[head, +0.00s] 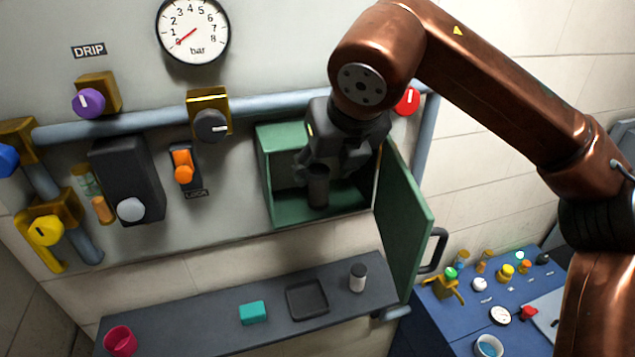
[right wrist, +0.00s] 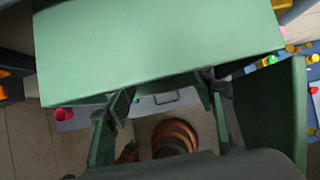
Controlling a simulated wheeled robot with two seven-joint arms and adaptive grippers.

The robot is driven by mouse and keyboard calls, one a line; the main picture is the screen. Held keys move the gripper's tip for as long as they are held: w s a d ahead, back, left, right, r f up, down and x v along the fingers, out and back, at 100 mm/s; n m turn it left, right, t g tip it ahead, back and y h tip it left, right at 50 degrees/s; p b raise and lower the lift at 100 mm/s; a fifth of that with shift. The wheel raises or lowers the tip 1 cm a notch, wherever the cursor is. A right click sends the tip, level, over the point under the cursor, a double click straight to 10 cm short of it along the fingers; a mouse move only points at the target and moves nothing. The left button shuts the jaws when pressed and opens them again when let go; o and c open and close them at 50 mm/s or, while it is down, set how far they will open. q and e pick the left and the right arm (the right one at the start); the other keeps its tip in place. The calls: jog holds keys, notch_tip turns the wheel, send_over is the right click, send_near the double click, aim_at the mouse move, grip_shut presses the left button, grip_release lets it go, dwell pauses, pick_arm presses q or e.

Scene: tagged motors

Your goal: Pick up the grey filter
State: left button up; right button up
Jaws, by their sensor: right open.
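The grey filter (head: 318,188) is a dark grey cylinder standing upright inside the open green cabinet (head: 292,211) on the wall, in the head view. My right gripper (head: 322,172) reaches into the cabinet from above and in front. Its fingers are apart and close around the filter's upper part. I cannot tell whether they touch it. The green cabinet (right wrist: 160,55) fills much of the right wrist view, where I cannot make out the filter. My left gripper is not in view.
The cabinet door (head: 408,225) hangs open on the right. A grey shelf (head: 200,313) below holds a pink cup (head: 120,340), a teal block (head: 253,312), a dark tray (head: 307,300) and a white-and-dark canister (head: 358,277). A blue table (head: 460,318) with small parts stands at right.

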aim_at(321, 173)
jog(key=x, duration=0.2)
jog(key=p+x, duration=0.1)
jog(key=x, duration=0.2)
jog(key=shift+w+a, duration=0.1)
jog(key=shift+w, duration=0.35)
jog(key=shift+c, duration=0.6)
jog(key=c, duration=1.1)
jog(key=shift+c, duration=0.2)
